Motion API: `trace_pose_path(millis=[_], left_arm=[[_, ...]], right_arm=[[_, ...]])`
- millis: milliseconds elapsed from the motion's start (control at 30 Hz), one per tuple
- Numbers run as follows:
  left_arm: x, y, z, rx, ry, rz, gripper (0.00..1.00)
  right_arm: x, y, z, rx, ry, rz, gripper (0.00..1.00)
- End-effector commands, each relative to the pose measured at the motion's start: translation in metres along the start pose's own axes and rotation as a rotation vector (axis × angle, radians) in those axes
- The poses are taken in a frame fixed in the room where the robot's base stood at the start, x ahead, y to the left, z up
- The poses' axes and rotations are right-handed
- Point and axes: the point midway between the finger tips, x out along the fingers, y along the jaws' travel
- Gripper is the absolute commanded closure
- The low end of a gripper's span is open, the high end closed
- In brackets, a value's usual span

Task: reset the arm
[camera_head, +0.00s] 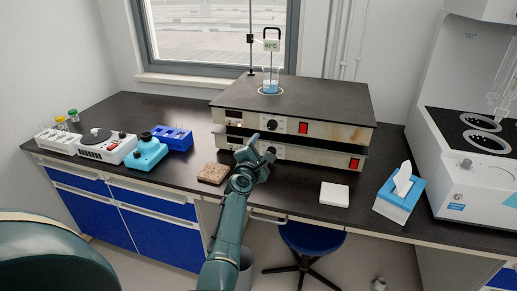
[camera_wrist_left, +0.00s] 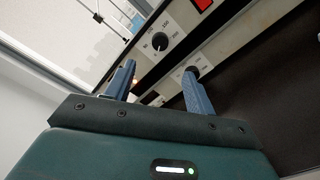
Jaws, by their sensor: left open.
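My left arm reaches up the middle of the head view, and its left gripper (camera_head: 262,148) is in front of the stacked heating units. The two fingers are apart with nothing between them. In the left wrist view the left gripper (camera_wrist_left: 158,82) also shows open and empty, with the black dials and grey front panels of the heating units (camera_wrist_left: 235,22) beyond it. My right gripper does not show.
A black-topped bench (camera_head: 290,192) runs across the view. A brown pad (camera_head: 213,173), white block (camera_head: 334,194) and tissue box (camera_head: 398,195) lie along its front. A hotplate (camera_head: 105,147) and teal device (camera_head: 146,153) stand left, a white apparatus (camera_head: 465,170) right. A blue stool (camera_head: 312,238) is below.

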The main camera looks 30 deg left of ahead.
Motion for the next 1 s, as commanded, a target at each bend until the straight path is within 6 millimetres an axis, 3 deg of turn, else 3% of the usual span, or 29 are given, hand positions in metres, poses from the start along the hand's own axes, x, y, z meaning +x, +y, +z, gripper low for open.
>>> trace_pose_path(millis=[367, 533, 667, 767, 1000], left_arm=[[-0.001, -0.001, -0.001, 0.008, 0.0, -0.002, 0.45], [-0.028, -0.025, -0.013, 0.249, -0.014, -0.058, 0.45], [-0.081, -0.067, -0.023, 0.673, -0.081, -0.159, 0.45], [-0.134, -0.106, -0.024, 1.026, -0.183, -0.242, 0.45], [-0.286, -0.184, -0.006, 1.721, -0.553, -0.361, 0.45]], right_arm=[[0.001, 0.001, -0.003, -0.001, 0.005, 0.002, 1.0], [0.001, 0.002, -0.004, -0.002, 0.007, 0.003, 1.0], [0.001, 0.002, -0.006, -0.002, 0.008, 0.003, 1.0], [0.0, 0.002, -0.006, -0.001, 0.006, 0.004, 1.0], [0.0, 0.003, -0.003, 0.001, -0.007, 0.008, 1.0]])
